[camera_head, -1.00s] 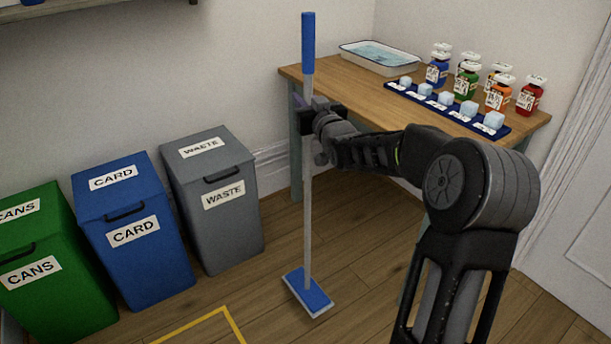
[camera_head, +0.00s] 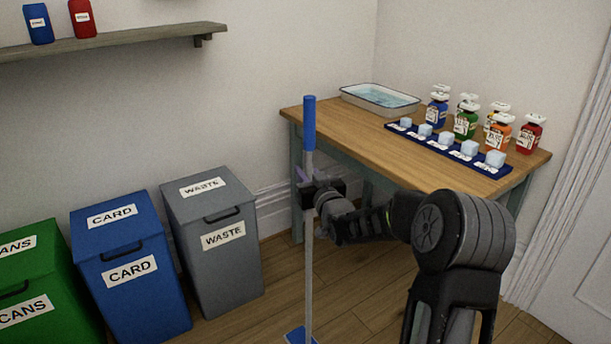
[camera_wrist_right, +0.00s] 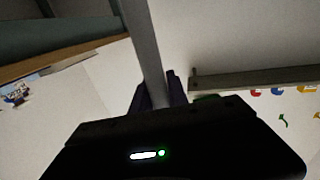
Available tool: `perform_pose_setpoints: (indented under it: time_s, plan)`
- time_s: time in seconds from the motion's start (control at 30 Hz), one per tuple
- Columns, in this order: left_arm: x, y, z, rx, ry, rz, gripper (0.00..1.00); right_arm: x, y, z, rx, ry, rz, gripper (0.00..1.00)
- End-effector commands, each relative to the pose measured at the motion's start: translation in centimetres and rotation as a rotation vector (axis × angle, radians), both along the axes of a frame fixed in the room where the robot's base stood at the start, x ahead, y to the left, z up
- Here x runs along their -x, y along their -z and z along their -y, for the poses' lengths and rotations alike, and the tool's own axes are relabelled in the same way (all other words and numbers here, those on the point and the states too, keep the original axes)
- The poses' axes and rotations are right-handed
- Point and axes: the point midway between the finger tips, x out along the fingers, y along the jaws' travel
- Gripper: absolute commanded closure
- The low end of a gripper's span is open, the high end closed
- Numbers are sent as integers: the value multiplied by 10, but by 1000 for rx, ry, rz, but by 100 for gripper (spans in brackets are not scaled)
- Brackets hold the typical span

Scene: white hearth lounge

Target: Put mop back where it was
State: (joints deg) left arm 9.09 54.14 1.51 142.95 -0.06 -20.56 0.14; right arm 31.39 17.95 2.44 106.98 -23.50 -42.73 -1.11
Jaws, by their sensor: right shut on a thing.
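The mop (camera_head: 309,245) stands upright in the middle of the head view. It has a blue grip at the top, a grey pole and a blue flat head (camera_head: 298,336), which is partly cut off by the bottom edge. My right gripper (camera_head: 311,188) is shut on the pole below the blue grip. In the right wrist view the mop pole (camera_wrist_right: 145,50) runs up between the gripper's fingers (camera_wrist_right: 160,93). Whether the mop head touches the floor cannot be told. My left gripper is in neither view.
A wooden table (camera_head: 335,130) at right bears a tray of water (camera_head: 380,99), a blue rack (camera_head: 400,133) of cubes and several bottles (camera_head: 465,118). Grey (camera_head: 215,240), blue (camera_head: 130,270) and green (camera_head: 42,290) bins stand at left. A wall shelf (camera_head: 110,40) is upper left.

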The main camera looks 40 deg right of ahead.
Motion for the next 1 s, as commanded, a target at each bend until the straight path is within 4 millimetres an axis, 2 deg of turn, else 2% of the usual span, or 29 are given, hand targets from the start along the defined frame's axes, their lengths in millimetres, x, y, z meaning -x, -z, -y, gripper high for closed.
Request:
perform_pose_setpoints:
  time_s: [0.43,0.47,0.7,1.0]
  plan:
    - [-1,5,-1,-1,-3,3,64,0,4,0,3,0,8,100]
    - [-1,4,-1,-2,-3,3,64,0,6,0,1,0,3,79]
    - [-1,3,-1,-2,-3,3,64,0,5,0,0,0,2,59]
    - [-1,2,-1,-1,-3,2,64,0,4,0,0,0,2,59]
